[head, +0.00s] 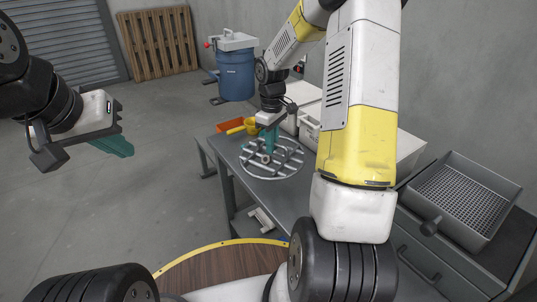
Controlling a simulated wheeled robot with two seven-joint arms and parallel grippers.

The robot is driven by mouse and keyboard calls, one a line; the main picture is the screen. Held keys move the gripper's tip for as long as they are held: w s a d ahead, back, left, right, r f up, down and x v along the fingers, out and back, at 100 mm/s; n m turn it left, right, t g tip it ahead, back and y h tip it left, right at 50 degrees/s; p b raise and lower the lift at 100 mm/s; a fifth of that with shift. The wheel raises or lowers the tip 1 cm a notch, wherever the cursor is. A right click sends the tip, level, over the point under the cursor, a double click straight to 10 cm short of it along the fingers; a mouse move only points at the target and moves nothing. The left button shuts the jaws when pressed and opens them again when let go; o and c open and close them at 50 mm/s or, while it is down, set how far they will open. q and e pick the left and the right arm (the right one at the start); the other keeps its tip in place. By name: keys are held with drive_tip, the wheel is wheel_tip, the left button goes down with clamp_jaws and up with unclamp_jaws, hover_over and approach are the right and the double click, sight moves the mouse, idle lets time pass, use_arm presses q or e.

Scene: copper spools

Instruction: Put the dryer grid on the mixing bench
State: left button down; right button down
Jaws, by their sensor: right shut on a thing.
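The dryer grid, a round grey metal grid (287,165) with bars and a central ring, is level over the left end of the grey mixing bench (227,149). It lies on the benchtop or just above it; I cannot tell which. My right gripper (267,150), with teal fingers, points down and is shut on the grid near its middle. The fingers and wrist hide part of the grid's far side. My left gripper (117,147) hangs over the floor at the left, away from the bench; its finger gap is not clear.
An orange tray (229,125) and a yellow scoop or cup (251,123) sit behind the grid. White bins (308,127) stand along the wall side. A grey tray with mesh (464,196) is at right. A blue drum (236,78) and wooden pallet (157,43) stand behind.

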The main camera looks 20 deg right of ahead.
sight(293, 151)
drive_tip(key=d+n, duration=0.2)
drive_tip(key=n, duration=0.2)
drive_tip(key=d+n, duration=0.2)
drive_tip(key=n, duration=0.2)
drive_tip(key=d+n, duration=0.3)
drive_tip(key=n, duration=0.2)
drive_tip(key=shift+s+f, duration=0.2)
drive_tip(key=shift+s, duration=0.15)
wheel_tip(293, 151, down, 10)
drive_tip(key=shift+f, duration=0.1)
drive_tip(key=c, duration=1.5)
unclamp_jaws()
drive_tip(key=shift+o, duration=0.2)
